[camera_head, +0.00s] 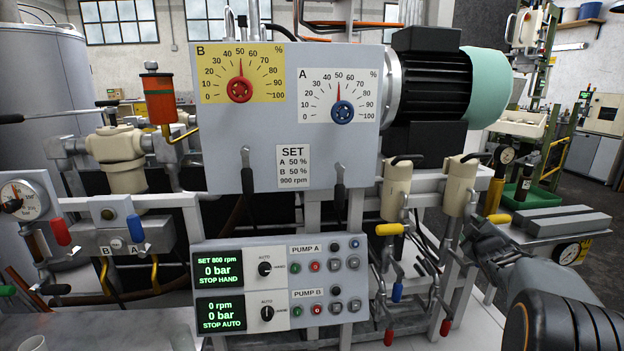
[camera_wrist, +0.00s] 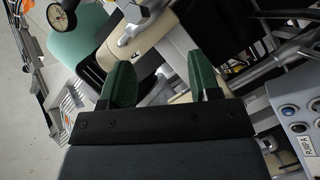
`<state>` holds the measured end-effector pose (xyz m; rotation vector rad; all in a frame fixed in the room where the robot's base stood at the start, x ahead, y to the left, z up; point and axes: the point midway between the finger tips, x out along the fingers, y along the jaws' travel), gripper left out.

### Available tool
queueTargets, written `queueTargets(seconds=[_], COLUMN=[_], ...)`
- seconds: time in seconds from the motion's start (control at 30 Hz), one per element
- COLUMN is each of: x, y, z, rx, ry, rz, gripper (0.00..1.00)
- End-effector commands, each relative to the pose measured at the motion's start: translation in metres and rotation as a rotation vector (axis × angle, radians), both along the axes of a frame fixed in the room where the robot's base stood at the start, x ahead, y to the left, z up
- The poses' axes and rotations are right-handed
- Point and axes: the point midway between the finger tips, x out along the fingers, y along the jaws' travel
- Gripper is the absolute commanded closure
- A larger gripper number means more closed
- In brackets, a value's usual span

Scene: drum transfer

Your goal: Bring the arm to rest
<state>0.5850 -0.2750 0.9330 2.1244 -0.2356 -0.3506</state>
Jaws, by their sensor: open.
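My gripper (camera_wrist: 163,82) shows in the wrist view with its two green fingers apart and nothing between them. Beyond the fingers are a cream cylindrical fitting (camera_wrist: 122,50) and metal pipework. I cannot tell whether a finger touches any of it. In the head view my arm (camera_head: 545,280) reaches in from the lower right, in front of the bench at the right of the pump frame. The fingertips are not clear in that view.
A grey panel with dial B (camera_head: 240,88) and dial A (camera_head: 341,109) stands in the middle. Below is the pump control box (camera_head: 280,285). Yellow- and red-handled valves (camera_head: 389,230) and cream cylinders (camera_head: 460,190) crowd the space left of my arm.

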Motion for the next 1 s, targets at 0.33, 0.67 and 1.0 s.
queueTargets(seconds=[0.33,0.67,1.0], x=[-0.147,-0.263,-0.283], y=[0.188,0.268,0.279], z=[0.092,0.095,0.092], rx=[0.660,0.909,0.941], ry=[0.451,0.792,0.856], rz=[-0.270,-0.395,-0.416], gripper=[0.43,0.43,0.43])
